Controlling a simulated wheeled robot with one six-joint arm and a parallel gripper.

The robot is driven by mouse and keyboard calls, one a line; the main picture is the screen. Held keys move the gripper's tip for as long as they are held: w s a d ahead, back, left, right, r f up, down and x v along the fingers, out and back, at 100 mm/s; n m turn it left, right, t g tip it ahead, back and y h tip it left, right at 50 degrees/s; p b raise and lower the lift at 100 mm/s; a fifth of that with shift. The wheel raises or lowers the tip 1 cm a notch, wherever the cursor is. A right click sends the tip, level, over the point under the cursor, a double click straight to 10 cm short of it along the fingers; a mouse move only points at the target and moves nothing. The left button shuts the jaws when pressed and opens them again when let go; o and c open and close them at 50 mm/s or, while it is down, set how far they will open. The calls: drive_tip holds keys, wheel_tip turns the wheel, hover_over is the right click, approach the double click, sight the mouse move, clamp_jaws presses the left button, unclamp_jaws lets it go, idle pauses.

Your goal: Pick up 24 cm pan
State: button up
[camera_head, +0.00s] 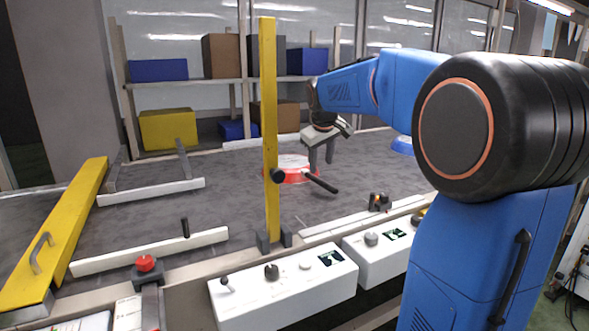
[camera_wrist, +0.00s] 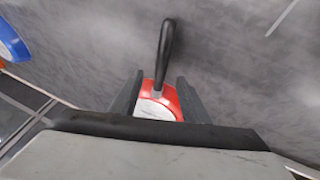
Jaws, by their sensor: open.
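A red pan (camera_head: 290,176) with a pale inside and a black handle lies on the grey conveyor belt, partly behind a yellow post in the head view. It also shows in the wrist view (camera_wrist: 172,99), with its handle pointing to the top of the picture. No size mark is readable. My gripper (camera_head: 319,158) is open and empty above the belt, close to this pan. In the wrist view my gripper (camera_wrist: 160,88) has a finger on either side of the pan's near part. I cannot tell whether they touch. The rest of the pan is hidden by my gripper.
A blue pan (camera_head: 402,146) lies farther right on the belt, partly behind my arm; it also shows in the wrist view (camera_wrist: 12,42). The upright yellow post (camera_head: 268,120) stands at the near belt edge. White rails (camera_head: 150,250) and control boxes (camera_head: 285,290) line the front.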

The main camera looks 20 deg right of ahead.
sight(319, 180)
drive_tip(key=shift+x, duration=4.4)
drive_tip(key=shift+s+a, duration=0.1)
drive_tip(key=shift+a, duration=0.1)
clamp_jaws()
